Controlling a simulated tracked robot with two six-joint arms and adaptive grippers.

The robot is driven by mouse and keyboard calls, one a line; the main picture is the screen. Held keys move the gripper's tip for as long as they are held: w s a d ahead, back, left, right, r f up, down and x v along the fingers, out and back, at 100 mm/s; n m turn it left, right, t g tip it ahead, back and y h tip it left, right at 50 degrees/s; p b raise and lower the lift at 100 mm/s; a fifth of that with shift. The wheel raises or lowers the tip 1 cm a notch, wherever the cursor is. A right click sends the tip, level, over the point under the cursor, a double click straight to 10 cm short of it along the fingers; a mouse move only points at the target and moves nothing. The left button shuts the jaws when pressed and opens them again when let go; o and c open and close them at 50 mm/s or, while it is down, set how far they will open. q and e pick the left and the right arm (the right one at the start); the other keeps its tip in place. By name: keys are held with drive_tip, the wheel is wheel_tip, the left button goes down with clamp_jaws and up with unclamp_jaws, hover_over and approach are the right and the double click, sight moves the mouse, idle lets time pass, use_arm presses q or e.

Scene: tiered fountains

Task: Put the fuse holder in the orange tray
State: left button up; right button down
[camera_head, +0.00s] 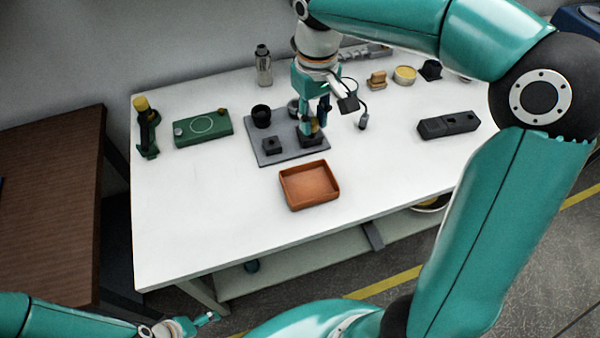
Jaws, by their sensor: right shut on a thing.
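The orange tray (310,186) lies empty on the white table, near its front middle. My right gripper (311,130) reaches down over the right side of the grey plate, behind the tray. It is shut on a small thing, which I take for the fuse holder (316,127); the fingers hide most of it. It is at or just above a dark block (310,140) on the plate; I cannot tell whether they touch. My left gripper (209,318) is low at the bottom left, in front of the table and away from these things; its jaws are too small to read.
The grey plate (290,158) also bears a black cup (261,116) and a black block (273,146). A green box (203,129) stands left, a dark block (448,125) right. A bottle (263,65) and several small things line the back. The table's front left is clear.

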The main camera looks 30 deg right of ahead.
sight(312, 138)
wheel_tip(312, 138, down, 19)
drive_tip(key=shift+a+f+b, duration=0.1)
drive_tip(key=shift+f+b, duration=0.1)
drive_tip(key=shift+b, duration=0.25)
drive_tip(key=shift+f, duration=0.15)
drive_tip(key=c, duration=0.9)
unclamp_jaws()
drive_tip(key=shift+w, duration=0.1)
drive_tip(key=shift+c, duration=0.2)
drive_tip(key=shift+r, duration=0.35)
wheel_tip(312, 138, up, 12)
drive_tip(key=shift+f, duration=0.15)
